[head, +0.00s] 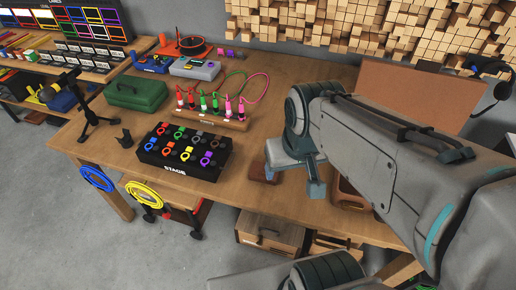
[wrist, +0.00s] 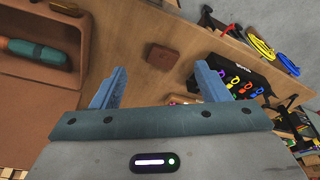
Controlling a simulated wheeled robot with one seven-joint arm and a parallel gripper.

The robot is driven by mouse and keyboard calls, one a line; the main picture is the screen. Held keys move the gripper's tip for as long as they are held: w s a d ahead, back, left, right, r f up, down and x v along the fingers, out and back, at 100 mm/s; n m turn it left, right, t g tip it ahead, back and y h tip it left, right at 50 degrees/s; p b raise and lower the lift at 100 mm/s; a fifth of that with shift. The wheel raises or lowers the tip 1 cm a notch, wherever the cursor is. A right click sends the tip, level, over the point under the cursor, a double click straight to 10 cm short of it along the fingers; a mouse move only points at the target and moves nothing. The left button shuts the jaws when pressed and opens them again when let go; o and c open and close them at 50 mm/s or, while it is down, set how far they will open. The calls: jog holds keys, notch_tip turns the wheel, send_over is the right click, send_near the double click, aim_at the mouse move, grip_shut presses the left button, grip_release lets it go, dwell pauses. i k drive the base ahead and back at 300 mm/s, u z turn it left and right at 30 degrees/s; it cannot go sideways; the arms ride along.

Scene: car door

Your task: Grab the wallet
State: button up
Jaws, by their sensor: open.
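The wallet looks like a small flat brown leather piece. It lies on the wooden table (head: 240,190) near the front edge. In the head view the wallet (head: 262,172) is partly hidden by my gripper (head: 291,188). In the wrist view the wallet (wrist: 177,58) lies in full view on the tabletop, beyond the fingertips and between their lines. In the wrist view my gripper (wrist: 160,80) is open, with blue fingers apart and nothing between them. It is above the table, apart from the wallet.
A black stage box (head: 183,152) with coloured cables stands left of the wallet. A brown tray (wrist: 50,75) holding a green and orange tool lies on the other side. A wooden cable rack (head: 215,115) stands behind. Bare tabletop surrounds the wallet.

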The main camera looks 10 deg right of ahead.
aim_at(257, 173)
jog(key=u, duration=1.9)
jog(key=i, duration=1.25)
jog(key=z, duration=3.5)
